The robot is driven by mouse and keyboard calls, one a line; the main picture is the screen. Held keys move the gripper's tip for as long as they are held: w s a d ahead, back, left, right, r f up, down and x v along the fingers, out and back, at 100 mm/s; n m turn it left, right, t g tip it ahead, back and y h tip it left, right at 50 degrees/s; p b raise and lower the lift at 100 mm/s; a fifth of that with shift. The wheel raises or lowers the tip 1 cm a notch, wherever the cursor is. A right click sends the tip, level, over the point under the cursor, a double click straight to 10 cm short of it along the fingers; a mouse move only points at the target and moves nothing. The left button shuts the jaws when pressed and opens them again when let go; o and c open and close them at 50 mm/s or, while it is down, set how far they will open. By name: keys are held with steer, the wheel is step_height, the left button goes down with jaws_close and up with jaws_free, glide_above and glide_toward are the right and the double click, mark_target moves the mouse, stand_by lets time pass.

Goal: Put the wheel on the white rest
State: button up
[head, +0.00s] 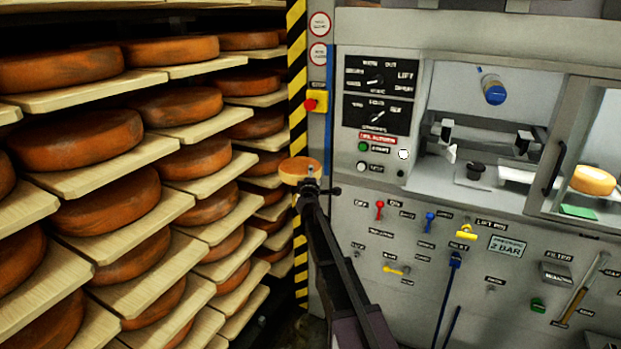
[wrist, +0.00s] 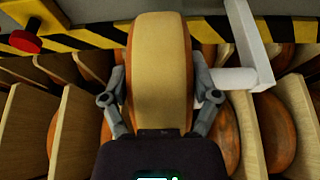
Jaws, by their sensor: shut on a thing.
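The cheese wheel (head: 299,168), pale tan with an orange edge, is at the end of my arm in the head view, in front of the striped post. It fills the upper middle of the wrist view (wrist: 160,65). My gripper (head: 309,184) is shut on it, with one finger on either side in the wrist view (wrist: 160,82). A white block (head: 516,176) lies in the machine's bay at right, well away from my gripper; it may be the white rest. A white L-shaped piece (wrist: 246,62) shows right of the wheel in the wrist view; I cannot tell what it is.
Shelves of orange wheels (head: 95,138) fill the left. The grey machine (head: 375,215) has projecting levers. Another wheel (head: 593,180) stands behind the far-right window frame.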

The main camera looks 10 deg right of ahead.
steer(key=shift+f, duration=0.3)
steer(key=o, duration=1.2)
steer(key=shift+c, duration=0.2)
steer(key=shift+s+r, duration=0.1)
steer(key=v, duration=1.2)
